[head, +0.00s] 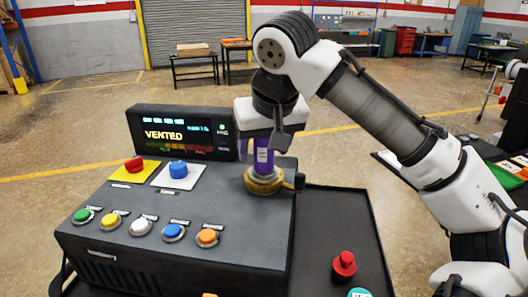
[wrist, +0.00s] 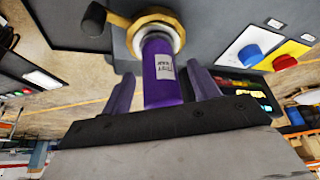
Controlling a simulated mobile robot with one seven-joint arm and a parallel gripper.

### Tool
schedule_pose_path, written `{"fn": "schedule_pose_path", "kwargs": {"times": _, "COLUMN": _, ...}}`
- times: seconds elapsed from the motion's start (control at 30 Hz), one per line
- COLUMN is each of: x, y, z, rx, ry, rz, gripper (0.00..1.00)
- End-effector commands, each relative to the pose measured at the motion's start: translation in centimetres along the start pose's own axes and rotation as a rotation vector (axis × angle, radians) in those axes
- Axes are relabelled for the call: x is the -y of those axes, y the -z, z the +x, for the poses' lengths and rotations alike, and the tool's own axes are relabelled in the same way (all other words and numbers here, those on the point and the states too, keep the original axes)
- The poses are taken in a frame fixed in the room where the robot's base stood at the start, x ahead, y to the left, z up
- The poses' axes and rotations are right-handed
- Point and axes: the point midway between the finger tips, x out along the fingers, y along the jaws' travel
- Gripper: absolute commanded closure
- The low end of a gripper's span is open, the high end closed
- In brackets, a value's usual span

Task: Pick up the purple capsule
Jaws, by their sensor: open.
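The purple capsule (head: 263,160) stands upright in a brass ring port (head: 265,182) on top of the dark furnace console (head: 190,255). It is a purple cylinder with a white label. In the wrist view the capsule (wrist: 162,72) rises from the brass port (wrist: 150,25) towards my gripper. My gripper (wrist: 165,88) is open, with one finger on each side of the capsule and a visible gap to each. In the head view my gripper (head: 265,135) is directly above and around the capsule's top, which it partly hides.
A display panel (head: 182,132) reading "VENTED" stands left of the port. Red (head: 134,163) and blue (head: 178,169) knobs and several coloured buttons are on the console. A dark lever (head: 298,181) sticks out right of the port. A tray (head: 340,215) with a red-capped item (head: 344,265) lies to the right.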

Motion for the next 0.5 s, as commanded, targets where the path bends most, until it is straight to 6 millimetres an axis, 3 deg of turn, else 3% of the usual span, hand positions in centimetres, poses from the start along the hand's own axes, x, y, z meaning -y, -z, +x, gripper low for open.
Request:
{"fn": "schedule_pose_path", "kwargs": {"times": 0.13, "x": 0.0, "y": 0.0, "z": 1.4, "rx": 0.001, "ry": -0.001, "rz": -0.001, "gripper": 0.39}}
{"fn": "schedule_pose_path", "kwargs": {"times": 0.37, "x": 0.1, "y": 0.0, "z": 1.7, "rx": -0.001, "ry": 0.0, "rz": -0.002, "gripper": 0.39}}
{"fn": "schedule_pose_path", "kwargs": {"times": 0.5, "x": 0.1, "y": 0.0, "z": 1.7, "rx": -0.001, "ry": 0.0, "rz": -0.002, "gripper": 0.55}}
